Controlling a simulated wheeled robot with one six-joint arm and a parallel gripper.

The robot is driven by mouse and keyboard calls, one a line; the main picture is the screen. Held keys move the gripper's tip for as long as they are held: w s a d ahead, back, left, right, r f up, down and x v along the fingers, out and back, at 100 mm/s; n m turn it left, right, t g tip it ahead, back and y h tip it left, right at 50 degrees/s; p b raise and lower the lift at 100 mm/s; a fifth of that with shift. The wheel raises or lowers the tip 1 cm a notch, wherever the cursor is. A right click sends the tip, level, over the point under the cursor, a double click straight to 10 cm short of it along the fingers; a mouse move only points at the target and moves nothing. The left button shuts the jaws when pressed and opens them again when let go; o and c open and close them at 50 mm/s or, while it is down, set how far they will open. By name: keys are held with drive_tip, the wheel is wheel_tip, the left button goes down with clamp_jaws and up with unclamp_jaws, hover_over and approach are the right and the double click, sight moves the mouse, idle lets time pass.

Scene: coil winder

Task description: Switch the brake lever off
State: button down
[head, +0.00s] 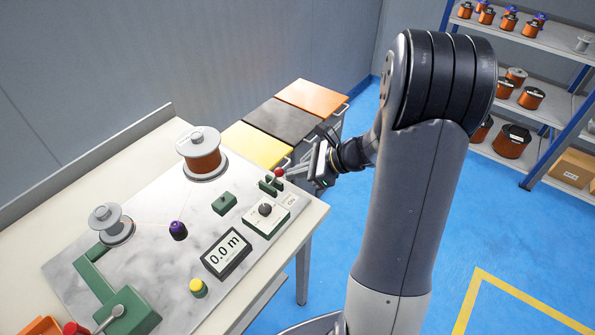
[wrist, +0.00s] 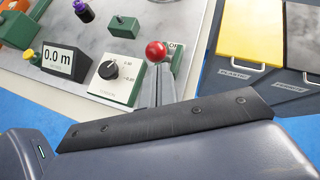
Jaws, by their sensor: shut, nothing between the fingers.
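The brake lever, with a red ball knob (head: 278,173), stands at the right end of the winder's panel, by a green block and a pale label plate. In the wrist view its red ball (wrist: 156,52) is just beyond my fingertips, with part of an "OFF" label behind it. My gripper (head: 289,175) reaches in from the right at the lever, fingers together and empty. In the wrist view the gripper (wrist: 155,80) overlaps the lever's lower part, hiding its base. I cannot tell whether the fingers touch it.
A dial box (head: 265,211) and a display reading 0.0 m (head: 226,252) sit close to the lever. A copper spool (head: 202,155) stands behind. Yellow (head: 257,146), black and orange-topped cabinets stand beyond the table's right edge. Blue floor is open at right.

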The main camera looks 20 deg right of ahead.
drive_tip(key=shift+w+a+r+p, duration=0.1)
drive_tip(key=shift+w+r+p, duration=0.15)
drive_tip(key=shift+p, duration=0.55)
drive_tip(key=shift+r+g+h+p, duration=0.1)
drive_tip(key=shift+g+h+p, duration=0.2)
drive_tip(key=shift+p, duration=0.05)
drive_tip(key=shift+m+g+h, duration=0.3)
drive_tip(key=shift+g+h, duration=0.4)
drive_tip(key=shift+w+a+r+p, duration=0.35)
drive_tip(key=shift+w+a+p, duration=0.35)
drive_tip(key=shift+p, duration=0.4)
drive_tip(key=shift+w+a+r+p, duration=0.3)
drive_tip(key=shift+w+a+p, duration=0.2)
drive_tip(key=shift+w+p, duration=0.5)
drive_tip(key=shift+w+a+r+p, duration=0.35)
drive_tip(key=shift+w+a+p, duration=0.3)
drive_tip(key=shift+p, duration=0.5)
drive_tip(key=shift+d, duration=0.1)
drive_tip(key=shift+r, duration=0.15)
drive_tip(key=shift+r+p, duration=0.7)
